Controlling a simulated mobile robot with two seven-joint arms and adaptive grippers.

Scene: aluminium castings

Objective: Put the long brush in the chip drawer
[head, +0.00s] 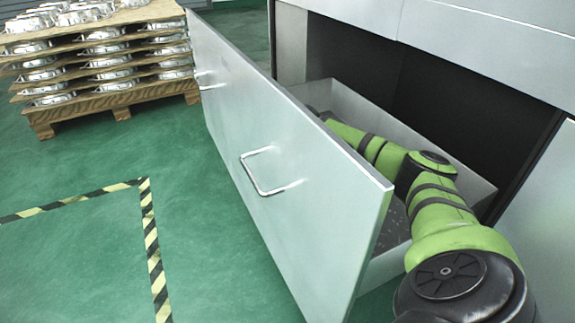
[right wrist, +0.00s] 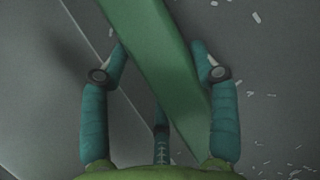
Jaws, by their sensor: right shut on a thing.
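The chip drawer (head: 225,115) is pulled out of the grey cabinet, with its tall front panel facing left. My right arm reaches over the drawer, and its gripper is hidden behind the front panel in the head view. In the right wrist view my right gripper (right wrist: 160,58) is shut on a long green bar, which I take as the long brush (right wrist: 150,35). My left gripper is not in view.
The cabinet's dark opening is behind the drawer, under a grey upper panel (head: 480,40). A wooden pallet stack (head: 70,115) with castings stands at the back left. The green floor, marked with striped tape (head: 152,240), is clear left of the drawer.

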